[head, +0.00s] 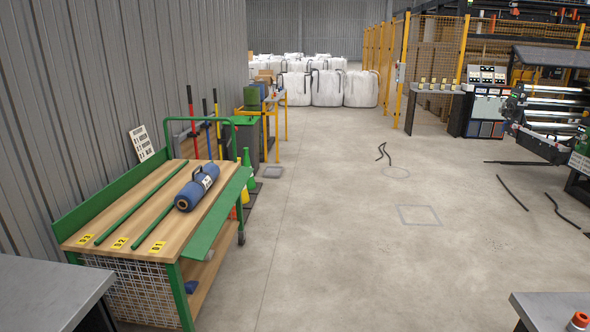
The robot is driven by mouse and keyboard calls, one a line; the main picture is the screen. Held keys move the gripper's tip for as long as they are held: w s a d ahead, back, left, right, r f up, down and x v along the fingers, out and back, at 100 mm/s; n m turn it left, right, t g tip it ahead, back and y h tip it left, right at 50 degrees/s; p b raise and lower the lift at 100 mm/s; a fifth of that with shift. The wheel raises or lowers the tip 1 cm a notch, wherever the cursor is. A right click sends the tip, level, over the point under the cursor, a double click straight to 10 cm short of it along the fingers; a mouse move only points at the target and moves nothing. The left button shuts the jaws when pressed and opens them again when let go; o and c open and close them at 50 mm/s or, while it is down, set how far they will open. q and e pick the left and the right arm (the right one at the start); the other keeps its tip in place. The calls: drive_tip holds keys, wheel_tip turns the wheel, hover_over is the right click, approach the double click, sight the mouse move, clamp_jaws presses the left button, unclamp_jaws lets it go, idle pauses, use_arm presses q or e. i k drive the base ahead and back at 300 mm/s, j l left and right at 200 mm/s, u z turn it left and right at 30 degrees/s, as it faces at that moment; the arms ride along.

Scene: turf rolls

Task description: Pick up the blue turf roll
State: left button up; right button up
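The blue turf roll (187,198) lies on the wooden top of a green-framed workbench cart (165,203) at the left of the head view. It lies diagonally, near the cart's right side, with a white label and a dark strap or handle at its far end. Its near end shows a dark round core. Nothing touches it from above. Neither of my grippers shows in the head view.
Yellow number tags (121,242) lie along the cart's near edge. A grey table (45,290) is at the lower left and another (550,307) at the lower right. Open concrete floor (340,230) lies right of the cart. White bulk bags (326,88) stand far back.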

sight(186, 200)
drive_tip(key=i+u, duration=0.3)
drive_tip(key=i, duration=0.15)
drive_tip(key=i+l+u, duration=0.15)
drive_tip(key=i+u, duration=0.15)
drive_tip(key=i+l+u, duration=0.3)
drive_tip(key=i, duration=0.2)
drive_tip(key=i+l+u, duration=0.3)
drive_tip(key=i, duration=0.1)
